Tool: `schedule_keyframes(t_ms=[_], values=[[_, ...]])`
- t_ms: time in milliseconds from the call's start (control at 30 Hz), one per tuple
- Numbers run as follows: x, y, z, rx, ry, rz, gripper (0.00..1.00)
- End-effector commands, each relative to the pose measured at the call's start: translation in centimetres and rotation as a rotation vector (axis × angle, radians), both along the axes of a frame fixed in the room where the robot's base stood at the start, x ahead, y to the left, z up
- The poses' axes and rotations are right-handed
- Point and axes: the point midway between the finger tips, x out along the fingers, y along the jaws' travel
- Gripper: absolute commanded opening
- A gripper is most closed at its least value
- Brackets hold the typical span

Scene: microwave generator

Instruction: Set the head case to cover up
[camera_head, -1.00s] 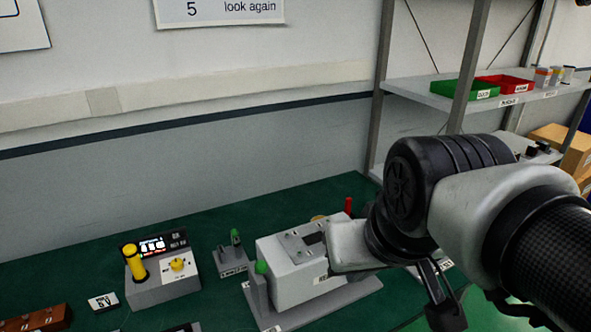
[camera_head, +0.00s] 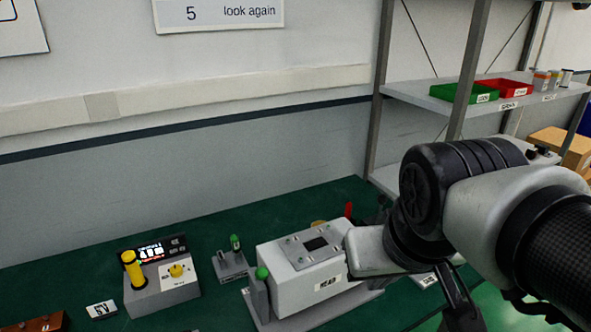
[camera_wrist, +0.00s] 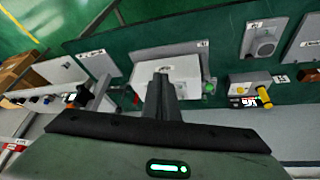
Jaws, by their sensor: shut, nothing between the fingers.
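The head case, a pale grey box (camera_head: 297,287), stands on a grey base plate on the green bench. A small label is on its front. A flat metal plate (camera_head: 296,251) with a dark square opening lies on its top. I cannot tell whether this plate is the cover; no raised lid shows. A green knob (camera_head: 262,272) stands at the case's left and a red handle (camera_head: 348,210) behind its right. In the wrist view my gripper (camera_wrist: 163,80) is shut and empty, in front of the case (camera_wrist: 182,70) and hiding part of it. Any contact is unclear.
A control box (camera_head: 160,290) with a display, yellow lever and yellow knob stands left of the case. A small green-topped fixture (camera_head: 232,262) is between them. A shelf (camera_head: 425,95) with green and red trays rises at the back right. Open bench lies behind the control box.

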Motion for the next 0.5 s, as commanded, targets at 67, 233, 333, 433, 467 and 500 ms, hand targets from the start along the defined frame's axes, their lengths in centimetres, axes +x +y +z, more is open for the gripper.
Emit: schedule_keyframes(t_ms=[67, 233, 333, 433, 467, 500], values=[[0.5, -1.3, -1.3, -0.056, 0.055, -0.008, 0.0], [2.6, -6.1, -4.2, -0.29, 0.194, -0.028, 0.0], [4.8, -9.0, -5.4, -0.464, 0.249, -0.028, 0.0], [7.6, -11.4, -6.1, -0.647, 0.274, -0.013, 0.0], [8.6, -11.9, -6.3, -0.702, 0.274, -0.004, 0.0], [10.0, -12.6, -6.5, -0.777, 0.271, 0.01, 0.0]])
